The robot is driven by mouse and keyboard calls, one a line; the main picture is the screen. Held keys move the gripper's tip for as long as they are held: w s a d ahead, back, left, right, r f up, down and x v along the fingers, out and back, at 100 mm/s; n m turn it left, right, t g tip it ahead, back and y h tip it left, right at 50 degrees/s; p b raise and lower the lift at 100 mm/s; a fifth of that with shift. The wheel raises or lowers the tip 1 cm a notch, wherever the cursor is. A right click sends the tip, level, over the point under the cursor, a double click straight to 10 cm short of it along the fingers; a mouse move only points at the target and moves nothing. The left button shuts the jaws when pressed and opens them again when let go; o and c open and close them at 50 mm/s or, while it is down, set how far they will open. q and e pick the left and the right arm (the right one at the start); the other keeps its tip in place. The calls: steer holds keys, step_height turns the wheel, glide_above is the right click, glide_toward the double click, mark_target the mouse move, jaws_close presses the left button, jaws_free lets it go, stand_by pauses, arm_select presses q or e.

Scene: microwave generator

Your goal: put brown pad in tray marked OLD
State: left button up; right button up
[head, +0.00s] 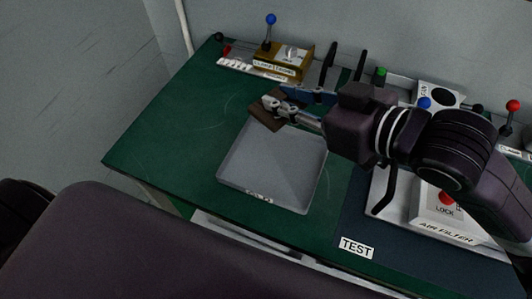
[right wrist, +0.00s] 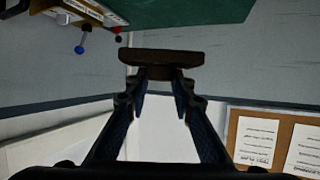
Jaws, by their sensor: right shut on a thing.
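The brown pad (head: 267,118) is held in my right gripper (head: 284,106), above the far edge of a light grey tray. It also shows in the right wrist view (right wrist: 161,57), across the tips of the two fingers (right wrist: 160,75). The grey tray (head: 227,172) lies on the green table top, with a small label (head: 258,196) on its near rim. The label is too small to read with certainty. My left gripper does not show in either view.
A tan box with a blue-knobbed lever (head: 269,34) stands at the back left. A white air filter unit (head: 440,215) with a red LOCK knob is at the right, below my right arm. A TEST label (head: 357,247) marks a dark blue mat. The green table left of the tray is clear.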

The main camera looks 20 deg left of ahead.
glide_above(280, 167)
step_height(280, 167, down, 14)
steer(key=shift+r, duration=0.1)
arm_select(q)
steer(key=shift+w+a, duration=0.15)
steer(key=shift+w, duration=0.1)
arm_select(e)
steer(key=shift+f, duration=2.5)
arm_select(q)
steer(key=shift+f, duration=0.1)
arm_select(e)
steer(key=shift+f, duration=0.15)
steer(key=o, duration=0.9)
steer(key=shift+o, duration=0.2)
